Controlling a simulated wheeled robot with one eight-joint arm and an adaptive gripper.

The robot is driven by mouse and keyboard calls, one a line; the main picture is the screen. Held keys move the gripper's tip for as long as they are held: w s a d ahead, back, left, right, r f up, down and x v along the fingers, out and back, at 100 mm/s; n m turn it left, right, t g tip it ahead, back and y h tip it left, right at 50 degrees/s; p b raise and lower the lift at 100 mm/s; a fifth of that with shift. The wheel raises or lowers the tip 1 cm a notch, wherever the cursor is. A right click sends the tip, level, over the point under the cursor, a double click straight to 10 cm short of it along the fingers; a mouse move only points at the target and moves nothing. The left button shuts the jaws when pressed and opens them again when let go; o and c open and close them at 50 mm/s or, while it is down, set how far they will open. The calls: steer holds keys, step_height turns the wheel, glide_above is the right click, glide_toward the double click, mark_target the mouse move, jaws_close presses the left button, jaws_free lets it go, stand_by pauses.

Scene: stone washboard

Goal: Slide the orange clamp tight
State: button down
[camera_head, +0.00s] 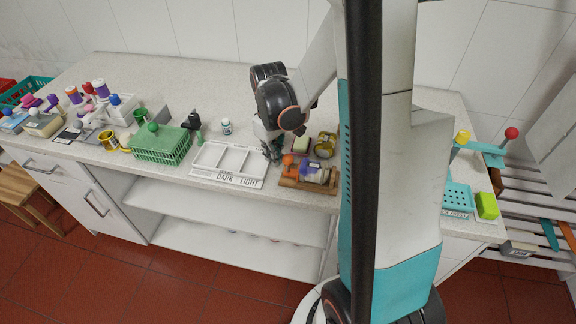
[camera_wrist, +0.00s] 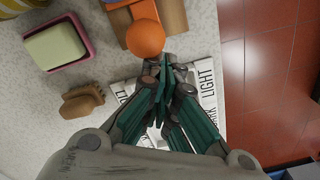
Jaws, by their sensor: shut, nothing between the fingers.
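The orange clamp knob (camera_head: 289,159) shows as a round ball at the left end of a wooden fixture (camera_head: 290,183) near the counter's front edge. In the wrist view the orange knob (camera_wrist: 145,38) sits at the top middle, with part of the wooden fixture (camera_wrist: 174,14) behind it. My gripper (camera_head: 273,156) is just left of the fixture. In the wrist view my gripper (camera_wrist: 168,64) is shut and empty, its dark green fingers together. The fingertips lie beside the knob; I cannot tell whether they touch. Most of the fixture is outside the wrist view.
A white sectioned tray (camera_head: 226,163) lies left of the fixture, partly under my gripper. A green basket (camera_head: 160,146) stands farther left. The counter's front edge is close.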

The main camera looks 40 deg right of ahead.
steer(key=shift+s+d, duration=0.25)
steer(key=shift+s, duration=0.1)
step_height(320, 180, up, 7)
steer(key=w+a+p, duration=0.1)
steer(key=p, duration=0.3)
steer(key=shift+w+a+p, duration=0.15)
steer(key=shift+w+p, duration=0.15)
steer(key=shift+p, duration=0.1)
stand_by(0.5)
